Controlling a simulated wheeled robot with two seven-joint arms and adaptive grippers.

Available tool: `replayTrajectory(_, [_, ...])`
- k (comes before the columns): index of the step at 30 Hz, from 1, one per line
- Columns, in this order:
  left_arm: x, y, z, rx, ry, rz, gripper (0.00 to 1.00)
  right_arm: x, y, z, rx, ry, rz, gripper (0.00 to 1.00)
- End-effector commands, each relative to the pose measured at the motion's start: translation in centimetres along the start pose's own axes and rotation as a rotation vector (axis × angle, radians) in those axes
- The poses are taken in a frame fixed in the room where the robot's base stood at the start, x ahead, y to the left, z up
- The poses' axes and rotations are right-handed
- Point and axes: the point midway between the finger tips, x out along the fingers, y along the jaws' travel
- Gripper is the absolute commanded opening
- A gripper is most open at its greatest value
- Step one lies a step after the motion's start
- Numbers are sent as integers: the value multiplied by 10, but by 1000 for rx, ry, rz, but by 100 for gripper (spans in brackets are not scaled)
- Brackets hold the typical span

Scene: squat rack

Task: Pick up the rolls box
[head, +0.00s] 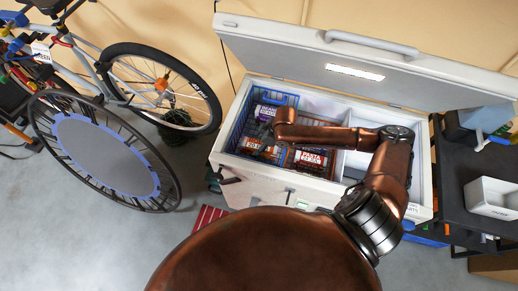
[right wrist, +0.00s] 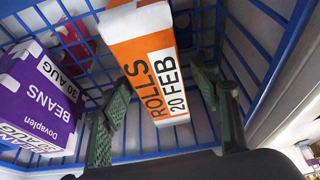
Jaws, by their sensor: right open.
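The rolls box (right wrist: 158,62) is orange and white, marked ROLLS 20 FEB. In the right wrist view it stands in the blue wire basket (right wrist: 258,62). My right gripper (right wrist: 162,88) is open, with one green-padded finger on each side of the near end of the box. I cannot tell whether either finger touches it. In the head view my right arm reaches over the open freezer (head: 325,198), and the gripper (head: 268,148) is down in the basket (head: 233,125), small and dark. My left gripper is not in view.
A purple beans box (right wrist: 38,95) stands left of the rolls box in the wrist view. A red box (head: 310,160) lies right of the gripper in the head view. The raised lid (head: 290,55) is behind. A black cart (head: 455,190) stands at right.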

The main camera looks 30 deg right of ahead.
Motion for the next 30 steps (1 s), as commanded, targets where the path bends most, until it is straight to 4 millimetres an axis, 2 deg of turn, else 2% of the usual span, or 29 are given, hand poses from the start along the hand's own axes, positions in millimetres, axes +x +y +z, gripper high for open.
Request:
replayTrajectory(2, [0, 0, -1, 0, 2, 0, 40, -1, 0, 0, 1, 0, 0, 55])
replayTrajectory(25, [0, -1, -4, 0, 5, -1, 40, -1, 0, 1, 3, 0, 0, 2])
replayTrajectory(30, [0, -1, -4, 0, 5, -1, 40, -1, 1, 1, 2, 1, 1, 2])
